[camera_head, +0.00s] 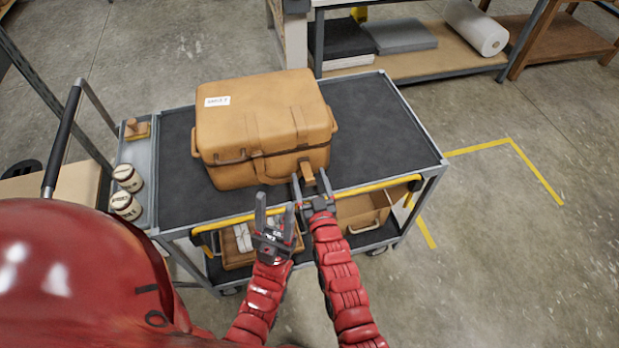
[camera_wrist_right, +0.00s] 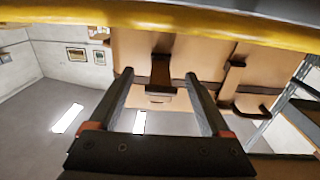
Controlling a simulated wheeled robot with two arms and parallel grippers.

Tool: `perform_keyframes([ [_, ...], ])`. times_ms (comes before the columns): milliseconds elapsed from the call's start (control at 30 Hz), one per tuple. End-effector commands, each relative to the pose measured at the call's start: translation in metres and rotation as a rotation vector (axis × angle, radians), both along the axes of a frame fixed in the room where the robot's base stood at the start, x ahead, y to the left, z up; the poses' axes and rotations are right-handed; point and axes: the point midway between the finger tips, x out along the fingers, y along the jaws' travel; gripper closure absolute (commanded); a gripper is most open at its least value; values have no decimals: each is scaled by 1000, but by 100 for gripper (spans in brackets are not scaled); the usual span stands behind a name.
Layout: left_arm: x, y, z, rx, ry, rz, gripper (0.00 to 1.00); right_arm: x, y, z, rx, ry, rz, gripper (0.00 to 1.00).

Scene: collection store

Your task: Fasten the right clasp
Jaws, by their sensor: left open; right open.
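A closed tan case (camera_head: 262,110) lies on the cart's dark top, its latched side towards me. The right clasp (camera_head: 307,171) is a small tan flap on its front, near the right corner. It shows darker in the right wrist view (camera_wrist_right: 160,72). My right gripper (camera_head: 310,178) is open, its fingertips on either side of this clasp; I cannot tell whether they touch it. A second clasp (camera_wrist_right: 232,80) shows beside it in the wrist view. My left gripper (camera_head: 275,203) is open and empty, lower and to the left, in front of the case.
The cart's yellow rail (camera_head: 366,188) runs along the near edge, close to my right gripper, and crosses the top of the wrist view (camera_wrist_right: 160,14). Jars (camera_head: 126,177) stand in the left side tray. The cart's dark top (camera_head: 385,125) is clear right of the case.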

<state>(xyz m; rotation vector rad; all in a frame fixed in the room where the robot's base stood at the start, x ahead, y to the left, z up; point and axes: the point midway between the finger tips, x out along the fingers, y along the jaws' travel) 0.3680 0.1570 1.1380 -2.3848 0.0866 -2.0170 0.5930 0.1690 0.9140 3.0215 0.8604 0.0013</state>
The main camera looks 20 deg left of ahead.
Motion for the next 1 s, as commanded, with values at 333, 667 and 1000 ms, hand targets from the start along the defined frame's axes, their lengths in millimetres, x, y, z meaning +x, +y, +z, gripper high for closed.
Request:
perform_keyframes([
  [333,0,0,0,0,0,0,50,0,0,0,-1,1,0,56],
  [667,0,0,0,0,0,0,50,0,0,0,-1,1,0,100],
  [1000,0,0,1,0,0,0,50,0,0,1,-3,7,0,100],
])
